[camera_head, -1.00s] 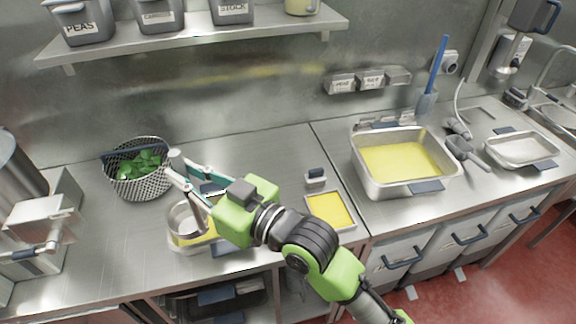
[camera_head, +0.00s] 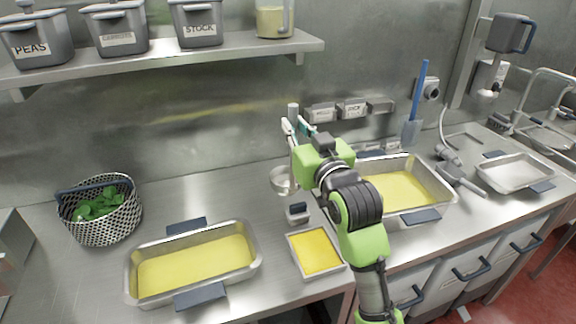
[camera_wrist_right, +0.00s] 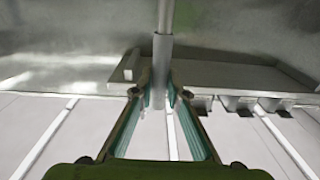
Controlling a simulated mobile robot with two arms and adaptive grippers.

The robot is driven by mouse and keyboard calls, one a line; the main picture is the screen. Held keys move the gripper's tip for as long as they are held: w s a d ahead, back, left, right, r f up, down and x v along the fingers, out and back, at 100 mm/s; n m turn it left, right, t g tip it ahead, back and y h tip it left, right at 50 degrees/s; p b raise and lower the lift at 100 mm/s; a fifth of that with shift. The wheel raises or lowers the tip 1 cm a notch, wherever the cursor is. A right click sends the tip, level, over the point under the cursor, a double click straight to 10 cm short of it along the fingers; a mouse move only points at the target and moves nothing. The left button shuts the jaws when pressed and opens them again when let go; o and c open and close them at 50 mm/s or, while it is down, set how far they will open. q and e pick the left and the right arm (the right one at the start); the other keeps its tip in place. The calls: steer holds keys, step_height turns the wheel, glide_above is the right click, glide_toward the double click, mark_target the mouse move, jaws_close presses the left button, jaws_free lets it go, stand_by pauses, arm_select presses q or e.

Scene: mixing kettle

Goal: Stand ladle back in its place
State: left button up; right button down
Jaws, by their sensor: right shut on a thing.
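The ladle stands near upright, with its pale handle (camera_head: 293,165) rising above its round steel bowl (camera_head: 281,181). The bowl is low over or on the counter near the back wall; I cannot tell if it touches. My right gripper (camera_head: 299,129) is shut around the upper handle. In the right wrist view the grey handle (camera_wrist_right: 160,60) runs between the teal finger pads of the gripper (camera_wrist_right: 159,95); the bowl is not seen there. My left gripper is not in view.
A tray of yellow liquid (camera_head: 195,265), a small yellow tray (camera_head: 316,251) and a small container (camera_head: 298,213) are left of my right arm. A large yellow-filled pan (camera_head: 438,190) is behind it. Labelled holders (camera_head: 352,112) hang on the wall. A basket of greens (camera_head: 98,213) stands left.

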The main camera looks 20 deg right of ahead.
steer(key=w+d+f+p, duration=0.3)
steer(key=w+f, duration=0.7)
steer(key=f, duration=0.1)
steer(key=shift+w+d+f, duration=0.2)
steer(key=shift+d+f, duration=0.05)
steer(key=shift+d, duration=0.1)
steer(key=shift+f, duration=0.2)
steer(key=c, duration=2)
jaws_free()
